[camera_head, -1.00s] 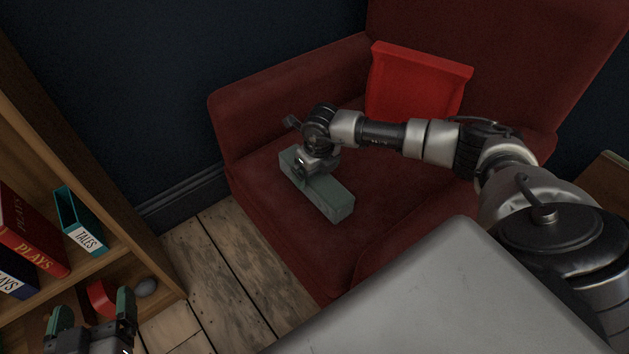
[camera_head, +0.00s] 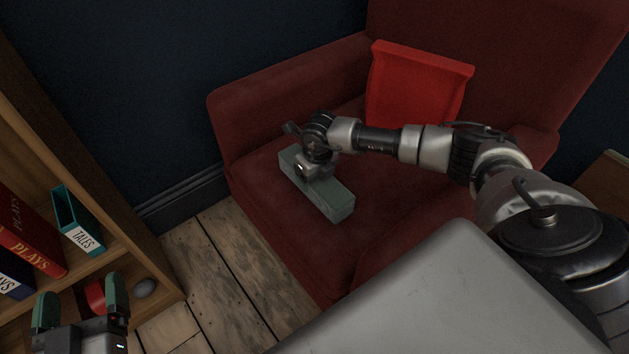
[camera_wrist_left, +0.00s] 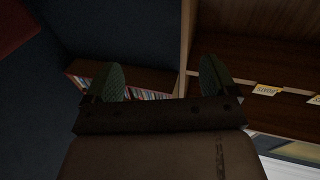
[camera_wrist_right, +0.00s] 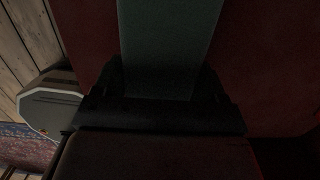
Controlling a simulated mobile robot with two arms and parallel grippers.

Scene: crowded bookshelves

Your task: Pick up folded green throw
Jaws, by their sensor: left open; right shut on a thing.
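The folded green throw (camera_head: 328,195) is a long grey-green block lying on the seat of the red armchair (camera_head: 265,200). My right gripper (camera_head: 316,176) is over its middle, pointing down, and is shut on it. In the right wrist view the throw (camera_wrist_right: 170,45) runs between the dark fingers, whose tips are hard to make out. The throw appears to rest on the seat. My left gripper (camera_head: 80,308) is open and empty at the lower left, near the bookshelf; its two green-padded fingers stand wide apart in the left wrist view (camera_wrist_left: 160,80).
A bright red cushion (camera_head: 415,85) leans on the chair's back, behind my right arm. A wooden bookshelf (camera_head: 130,225) with a teal "TALES" binder (camera_head: 78,222) and red "PLAYS" books (camera_head: 30,235) stands at left. Bare floorboards (camera_head: 225,255) lie between shelf and chair.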

